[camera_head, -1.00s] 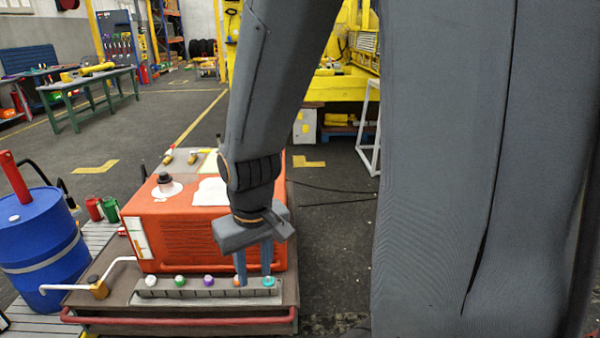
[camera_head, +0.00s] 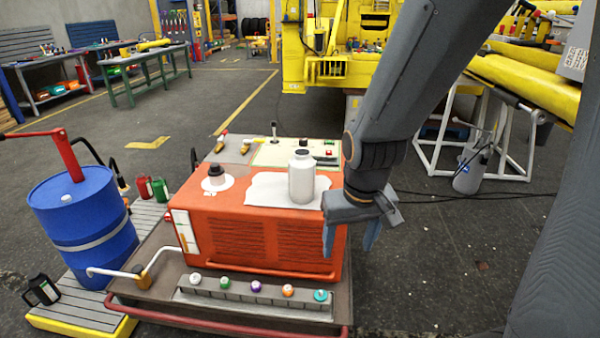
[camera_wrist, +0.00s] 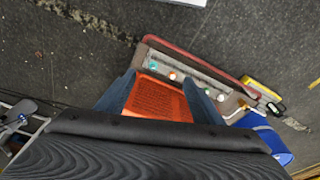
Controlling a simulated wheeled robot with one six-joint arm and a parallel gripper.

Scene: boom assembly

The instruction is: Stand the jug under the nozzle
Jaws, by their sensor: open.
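My gripper (camera_head: 349,245) is open and empty, pointing down by the right end of the orange box. In the wrist view its fingers (camera_wrist: 160,78) are apart over the box.
The orange box (camera_head: 255,235) carries a grey bottle (camera_head: 302,178) on a white cloth. A rail with several coloured knobs (camera_head: 257,287) and a red bar (camera_head: 230,327) lie along its front. Red and green cans (camera_head: 152,188) stand behind the drum.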

